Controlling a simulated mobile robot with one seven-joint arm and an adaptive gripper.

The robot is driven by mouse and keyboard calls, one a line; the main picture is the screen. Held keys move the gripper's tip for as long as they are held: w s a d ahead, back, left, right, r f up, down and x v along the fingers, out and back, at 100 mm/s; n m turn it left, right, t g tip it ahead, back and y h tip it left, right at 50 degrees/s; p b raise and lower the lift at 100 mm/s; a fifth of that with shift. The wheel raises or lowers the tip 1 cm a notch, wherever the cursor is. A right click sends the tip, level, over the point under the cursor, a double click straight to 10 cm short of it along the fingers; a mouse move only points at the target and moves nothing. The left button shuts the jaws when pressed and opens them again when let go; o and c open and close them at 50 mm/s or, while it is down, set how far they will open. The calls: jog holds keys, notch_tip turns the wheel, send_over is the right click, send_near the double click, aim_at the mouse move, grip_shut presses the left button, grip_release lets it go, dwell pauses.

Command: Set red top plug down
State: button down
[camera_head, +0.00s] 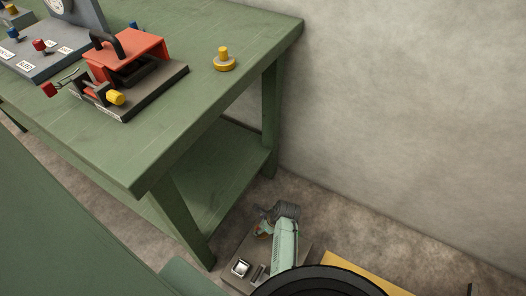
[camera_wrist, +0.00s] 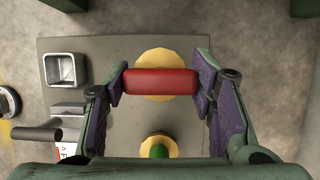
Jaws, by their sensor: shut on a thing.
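In the wrist view, the red top plug (camera_wrist: 160,82) is a red bar lying across between the two fingers. My gripper (camera_wrist: 161,84) is shut on its two ends. A pale yellow disc (camera_wrist: 156,58) shows directly behind the red bar; I cannot tell whether they touch. Behind both is a grey plate (camera_wrist: 105,45). A second yellow disc with a green knob (camera_wrist: 158,148) shows nearer the palm, partly hidden. In the head view, my gripper (camera_head: 265,226) is low beside the bench, over the grey plate, and the plug is barely visible.
A bench leg and the wall are close by.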

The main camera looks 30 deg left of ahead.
jog(key=shift+f, duration=1.85)
jog(key=shift+f+b, duration=0.2)
jog(key=shift+b, duration=0.1)
jog(key=c, duration=0.7)
grip_release()
jog(key=shift+r, duration=0.1)
jog(key=p+v, duration=0.1)
jog(key=v, duration=1.1)
jog(key=shift+p, duration=0.4)
jog(key=shift+r, duration=0.15)
